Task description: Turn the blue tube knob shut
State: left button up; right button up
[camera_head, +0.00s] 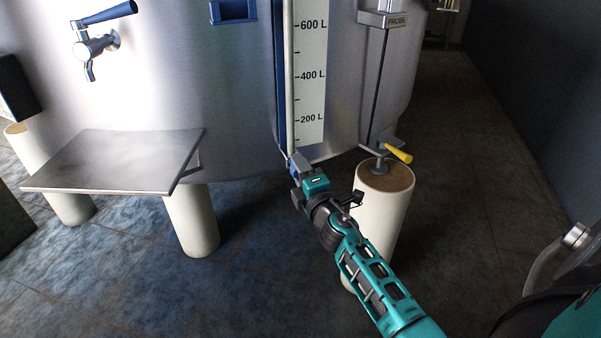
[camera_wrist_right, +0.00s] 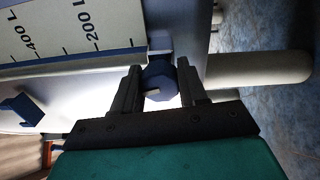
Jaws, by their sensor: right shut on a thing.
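The blue tube knob (camera_wrist_right: 160,82) is a small faceted blue knob with a pale mark on its face. In the right wrist view it sits between the two fingers of my right gripper (camera_wrist_right: 161,88), which is shut on it. In the head view my right gripper (camera_head: 297,178) reaches up to the bottom end of the blue tube (camera_head: 280,80) beside the litre scale (camera_head: 309,75); the knob is mostly hidden there by the gripper. My left gripper is not in view.
The steel tank (camera_head: 210,100) stands on pale legs (camera_head: 192,220). A blue-handled tap (camera_head: 97,45) is at upper left, above a steel shelf (camera_head: 120,158). A yellow-handled valve (camera_head: 397,153) and a probe rod (camera_head: 378,80) are to the right. The floor in front is clear.

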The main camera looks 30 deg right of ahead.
jog(key=shift+m, duration=1.6)
jog(key=o, duration=1)
jog(key=shift+o, duration=0.2)
jog(key=shift+s, duration=0.2)
